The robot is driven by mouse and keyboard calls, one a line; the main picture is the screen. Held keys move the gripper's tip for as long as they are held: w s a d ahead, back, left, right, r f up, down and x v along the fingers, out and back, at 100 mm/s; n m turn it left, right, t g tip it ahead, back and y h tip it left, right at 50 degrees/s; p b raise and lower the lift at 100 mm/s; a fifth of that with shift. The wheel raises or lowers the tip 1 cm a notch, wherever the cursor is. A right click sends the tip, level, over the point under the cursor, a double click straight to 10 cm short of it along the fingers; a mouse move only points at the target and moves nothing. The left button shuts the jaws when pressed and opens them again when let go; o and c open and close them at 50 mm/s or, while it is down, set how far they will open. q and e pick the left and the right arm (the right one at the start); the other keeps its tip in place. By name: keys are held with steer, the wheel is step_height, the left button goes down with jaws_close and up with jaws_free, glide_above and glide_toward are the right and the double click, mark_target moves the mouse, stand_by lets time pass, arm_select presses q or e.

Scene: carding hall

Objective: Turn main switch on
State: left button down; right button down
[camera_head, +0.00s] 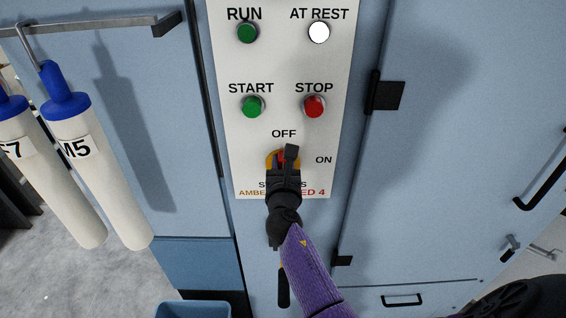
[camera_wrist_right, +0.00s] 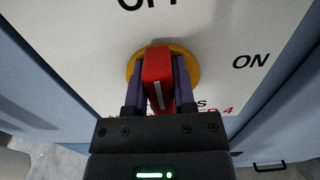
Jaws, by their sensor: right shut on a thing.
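The main switch is a red handle (camera_wrist_right: 158,68) on a yellow disc (camera_wrist_right: 132,68), set low on the white control panel (camera_head: 225,60). OFF is printed above it and ON to its right. In the right wrist view the handle stands roughly upright, in line with OFF, with a white line along its front edge. My right gripper (camera_head: 285,160) is shut on the handle, one finger on each side. In the head view the gripper hides most of the switch. My left gripper is not in view.
Above the switch are a green START button (camera_head: 252,107), a red STOP button (camera_head: 314,106), a green RUN lamp (camera_head: 247,33) and a white lit AT REST lamp (camera_head: 319,32). Labelled white cylinders (camera_head: 95,165) hang at left. A blue bin (camera_head: 193,309) stands below.

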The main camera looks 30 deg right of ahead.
stand_by(0.3)
steer(key=m, duration=0.2)
steer(key=m+b, duration=0.1)
steer(key=m, duration=0.1)
steer(key=shift+s+d+f, duration=0.15)
steer(key=shift+s+d, duration=0.05)
steer(key=shift+d, duration=0.2)
steer(key=shift+s+d+f+m+b, duration=0.3)
steer(key=shift+m+b, duration=0.5)
steer(key=shift+m, duration=1.5)
steer(key=shift+d+f+m+b, duration=0.15)
steer(key=shift+f+m+b, duration=0.45)
steer(key=shift+m, duration=1.7)
steer(key=shift+s+d+f+m+b, duration=0.2)
steer(key=shift+m+b, duration=0.75)
steer(key=shift+m, duration=1.35)
steer(key=shift+c, duration=2.2)
jaws_free()
